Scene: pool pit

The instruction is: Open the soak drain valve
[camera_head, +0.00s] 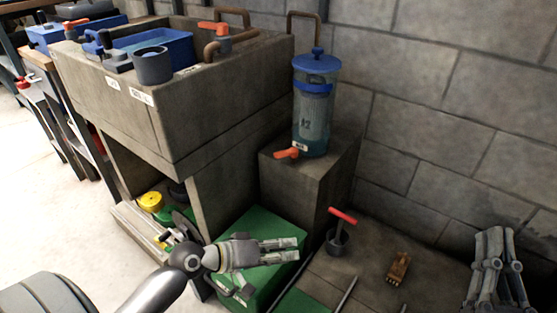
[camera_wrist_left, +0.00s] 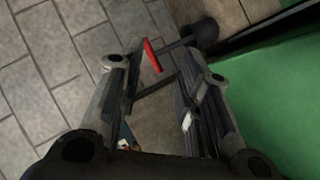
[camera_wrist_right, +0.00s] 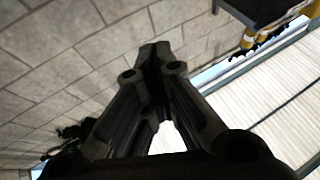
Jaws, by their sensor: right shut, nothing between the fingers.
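Several orange-red handles show, and I cannot tell which is the soak drain valve. One orange valve handle (camera_head: 292,153) is low on a clear cylinder (camera_head: 314,105) with a blue lid. Another orange handle (camera_head: 214,27) is on the concrete sink's rim. A red T-shaped handle (camera_head: 343,215) stands on a dark cup-shaped base by the floor; the red handle (camera_wrist_left: 153,55) also shows in the left wrist view, beyond my fingers. My left gripper (camera_head: 288,250) is open and empty above a green box. My right gripper (camera_head: 494,238) is shut and empty at lower right.
The cylinder stands on a concrete block (camera_head: 312,185). A green box (camera_head: 255,225) is below my left gripper. A small brown object (camera_head: 399,268) lies on the floor. A block wall closes the back.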

